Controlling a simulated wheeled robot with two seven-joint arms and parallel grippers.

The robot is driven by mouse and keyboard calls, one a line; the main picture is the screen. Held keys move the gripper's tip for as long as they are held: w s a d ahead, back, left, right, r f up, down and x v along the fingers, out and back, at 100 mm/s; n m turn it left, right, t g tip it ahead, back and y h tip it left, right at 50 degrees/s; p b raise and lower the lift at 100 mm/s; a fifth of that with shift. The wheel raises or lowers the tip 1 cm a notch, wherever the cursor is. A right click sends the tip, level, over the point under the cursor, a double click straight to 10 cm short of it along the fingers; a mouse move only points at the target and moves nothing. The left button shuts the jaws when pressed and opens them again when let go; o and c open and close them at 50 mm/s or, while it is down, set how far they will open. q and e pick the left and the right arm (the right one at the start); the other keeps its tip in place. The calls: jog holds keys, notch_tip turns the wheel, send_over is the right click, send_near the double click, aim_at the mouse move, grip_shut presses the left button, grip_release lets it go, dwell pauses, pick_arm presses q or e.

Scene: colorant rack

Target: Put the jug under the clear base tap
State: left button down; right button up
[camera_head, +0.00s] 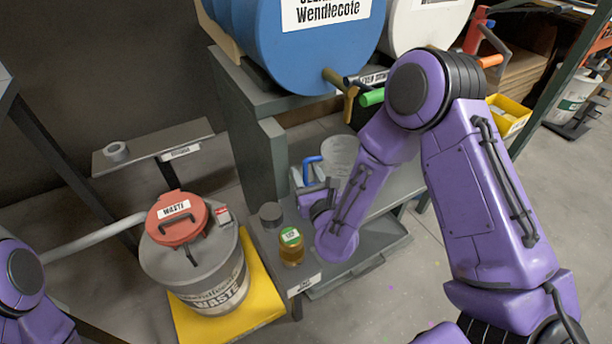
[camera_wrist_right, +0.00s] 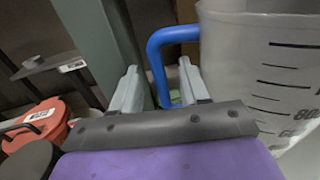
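The jug (camera_head: 340,153) is translucent with a blue handle (camera_head: 312,169) and stands upright on the grey shelf. In the right wrist view the jug (camera_wrist_right: 265,75) fills the right side, with dark scale marks, and its handle (camera_wrist_right: 157,62) shows between my gripper's fingers. My right gripper (camera_wrist_right: 158,85) is open, its fingers apart on either side of the handle with gaps visible. The blue drum (camera_head: 300,45), labelled "Wendlecote" with its upper line cut off, lies above. A brass-coloured spout (camera_head: 335,80) sticks out of it. My left gripper is out of view.
A small amber jar (camera_head: 291,250) and a dark round pot (camera_head: 270,214) stand on the shelf left of my right wrist. A waste bin (camera_head: 205,270) with a red lid stands on a yellow base. A green handle (camera_head: 371,98) sticks out near the drum's spout.

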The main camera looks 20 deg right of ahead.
jog(key=s, duration=0.4)
jog(key=s+b, duration=0.1)
jog(key=s, duration=0.1)
jog(key=shift+s+a+f, duration=0.1)
jog(key=shift+s+a, duration=0.25)
jog(key=shift+a, duration=0.05)
jog(key=s, duration=0.1)
jog(key=s+p, duration=0.1)
jog(key=s+r, duration=0.1)
jog(key=shift+s+a+p, duration=0.25)
jog(key=shift+s+p, duration=0.1)
jog(key=shift+s+f+p, duration=0.15)
jog(key=shift+s+p, duration=0.2)
jog(key=shift+s+f, duration=0.15)
jog(key=shift+s, duration=0.3)
jog(key=shift+f, duration=0.1)
